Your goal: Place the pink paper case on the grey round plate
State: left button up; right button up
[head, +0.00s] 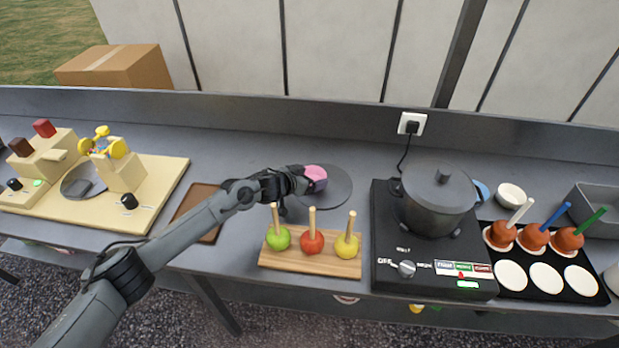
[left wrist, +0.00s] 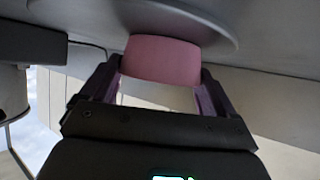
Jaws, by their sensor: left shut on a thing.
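The pink paper case (head: 316,173) is at the tip of my left gripper (head: 306,181) in the head view. My left gripper is shut on it. In the left wrist view the pink case (left wrist: 161,60) sits between the two fingers of the gripper (left wrist: 160,88), right against the grey round plate (left wrist: 225,38). In the head view the case is over the left part of the grey round plate (head: 338,188); whether it touches the plate I cannot tell for sure. My right gripper is not in view.
A wooden stand (head: 310,262) with green, red and yellow apples on sticks is in front of the plate. A black cooker (head: 385,250) with a grey pot (head: 437,205) stands to the right. A brown board (head: 198,208) lies to the left.

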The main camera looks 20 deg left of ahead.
pick_arm(q)
jog(key=shift+f, duration=0.1)
jog(key=o, duration=0.7)
jog(key=shift+o, duration=0.2)
jog(key=shift+r, duration=0.25)
jog(key=shift+s+a+r, duration=0.15)
jog(key=shift+s+r, duration=0.1)
jog(key=shift+s, duration=0.2)
jog(key=p+v, duration=0.3)
jog(key=v, duration=0.7)
jog(key=shift+s, duration=0.4)
jog(key=shift+r, duration=0.25)
